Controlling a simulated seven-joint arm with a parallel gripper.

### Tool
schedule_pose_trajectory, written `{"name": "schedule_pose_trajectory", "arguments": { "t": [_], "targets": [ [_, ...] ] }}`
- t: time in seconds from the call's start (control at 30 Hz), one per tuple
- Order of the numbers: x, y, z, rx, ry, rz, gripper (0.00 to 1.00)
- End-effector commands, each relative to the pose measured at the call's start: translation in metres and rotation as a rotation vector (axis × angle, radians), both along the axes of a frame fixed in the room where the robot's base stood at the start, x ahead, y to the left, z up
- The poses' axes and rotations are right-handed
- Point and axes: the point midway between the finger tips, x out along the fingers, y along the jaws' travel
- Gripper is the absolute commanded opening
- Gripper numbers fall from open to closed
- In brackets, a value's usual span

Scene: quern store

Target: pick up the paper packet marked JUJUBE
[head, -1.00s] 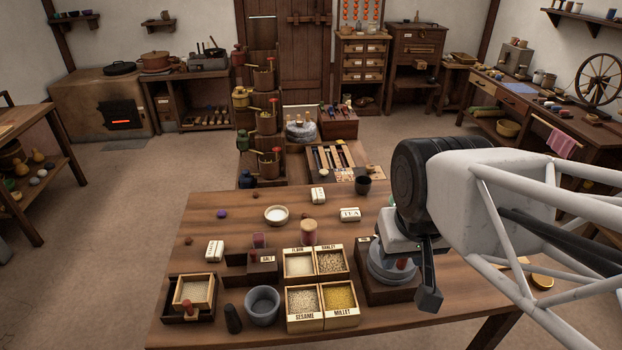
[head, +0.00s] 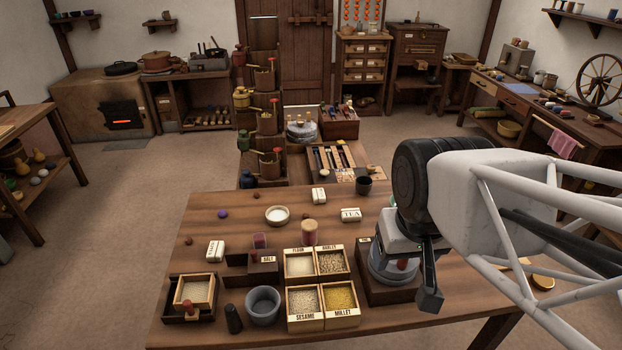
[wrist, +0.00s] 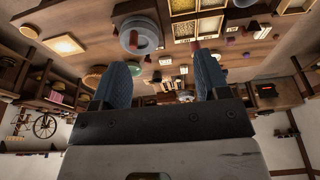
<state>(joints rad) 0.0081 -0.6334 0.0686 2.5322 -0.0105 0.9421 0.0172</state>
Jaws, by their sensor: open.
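Three white paper packets lie on the table. One reads TEA (head: 350,214). Another, at the left (head: 215,251), and a third, near the back edge (head: 319,196), have lettering too small to read, so I cannot tell which is JUJUBE. My gripper (head: 428,285) is at the table's right side, by the grey hand quern (head: 385,268) and right of all three packets. In the wrist view my gripper (wrist: 163,78) shows two fingers spread apart with nothing held between them. The arm's hand hides part of the quern and the table's right side.
Boxes of flour, barley, sesame and millet (head: 320,323) fill the front middle. A salt box (head: 264,272), a grey mortar (head: 263,305), a white bowl (head: 277,215), a lidded jar (head: 309,232) and a dark cup (head: 364,185) stand around the packets.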

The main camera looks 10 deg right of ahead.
Motion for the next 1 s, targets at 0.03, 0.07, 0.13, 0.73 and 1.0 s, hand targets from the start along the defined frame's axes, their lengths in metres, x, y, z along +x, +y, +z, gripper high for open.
{"name": "schedule_pose_trajectory", "arguments": {
  "t": [0.03, 0.07, 0.13, 0.73, 1.0],
  "targets": [
    [0.0, 0.0, 0.0, 0.0, 0.0, 0.0, 0.76],
    [0.0, 0.0, 0.0, 0.0, 0.0, 0.0, 0.81],
    [0.0, 0.0, 0.0, 0.0, 0.0, 0.0, 0.92],
    [0.02, -0.003, 0.002, -0.049, 0.033, 0.056, 1.0],
    [0.072, -0.008, 0.003, -0.169, 0.108, 0.195, 1.0]
  ]
}}
